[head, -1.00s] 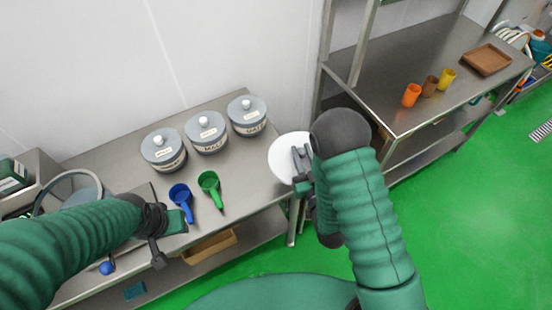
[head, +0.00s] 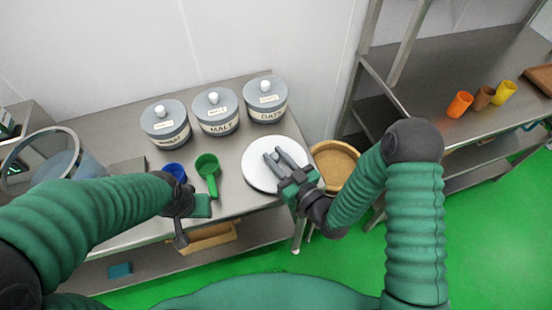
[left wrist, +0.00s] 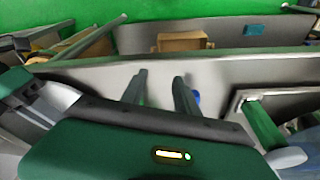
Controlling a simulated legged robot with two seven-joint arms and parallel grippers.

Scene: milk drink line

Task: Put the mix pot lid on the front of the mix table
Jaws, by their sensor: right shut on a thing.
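The mix pot lid is a round white disc (head: 258,176) in the head view. It is over the front right part of the steel table (head: 232,190); whether it touches the top I cannot tell. My right gripper (head: 279,159) is shut on it near its middle, and its fingers hide the grip point. My left gripper (head: 184,215) is at the table's front edge, left of the lid. In the left wrist view its two fingers (left wrist: 160,92) stand apart with nothing between them.
Three grey-lidded jars (head: 218,112) stand along the back of the table. A green scoop (head: 207,170) and a blue scoop (head: 174,170) lie left of the lid. A round tan container (head: 335,165) is right of the table. Cups (head: 459,104) stand on the other table.

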